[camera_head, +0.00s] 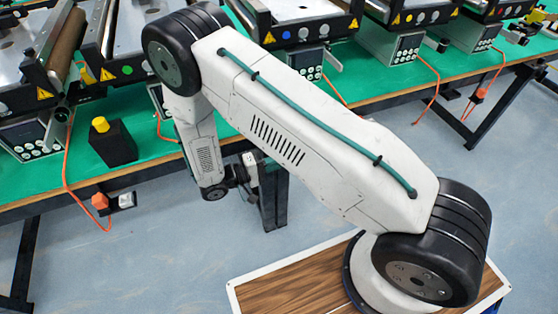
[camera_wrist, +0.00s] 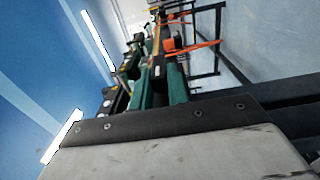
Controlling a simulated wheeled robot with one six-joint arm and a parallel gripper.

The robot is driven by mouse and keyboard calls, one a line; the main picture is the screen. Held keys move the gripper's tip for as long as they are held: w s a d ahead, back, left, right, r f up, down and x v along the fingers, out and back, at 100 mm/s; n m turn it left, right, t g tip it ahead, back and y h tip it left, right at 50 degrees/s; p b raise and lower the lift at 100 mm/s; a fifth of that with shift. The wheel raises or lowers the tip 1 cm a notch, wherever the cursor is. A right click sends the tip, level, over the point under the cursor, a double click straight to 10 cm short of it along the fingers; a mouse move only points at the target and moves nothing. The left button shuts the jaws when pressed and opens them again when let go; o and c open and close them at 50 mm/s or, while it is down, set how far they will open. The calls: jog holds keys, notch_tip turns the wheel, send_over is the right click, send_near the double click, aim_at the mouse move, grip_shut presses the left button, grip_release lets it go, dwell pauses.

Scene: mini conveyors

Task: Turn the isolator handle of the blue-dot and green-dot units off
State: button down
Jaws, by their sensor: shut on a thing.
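My gripper (camera_head: 242,178) is small and partly hidden behind my wrist in the head view. It is at the front edge of the green bench, against a small grey isolator box (camera_head: 250,159). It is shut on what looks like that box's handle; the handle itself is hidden. Another isolator (camera_head: 124,200) with an orange plug hangs at the left bench edge. A further isolator (camera_head: 479,95) is at the far right. The wrist view does not show the fingertips clearly.
A black box with a yellow button (camera_head: 100,125) stands on the green bench top (camera_head: 60,170). Orange cables (camera_head: 68,165) hang over the front edge. Dark bench legs (camera_head: 22,262) stand below. The blue-grey floor (camera_head: 150,260) in front is clear.

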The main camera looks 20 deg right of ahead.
dwell(0.3)
jog(key=c, duration=1.4)
grip_release()
jog(key=shift+o, duration=0.2)
jog(key=a, duration=0.7)
jog(key=shift+a, duration=0.4)
jog(key=shift+f, duration=0.1)
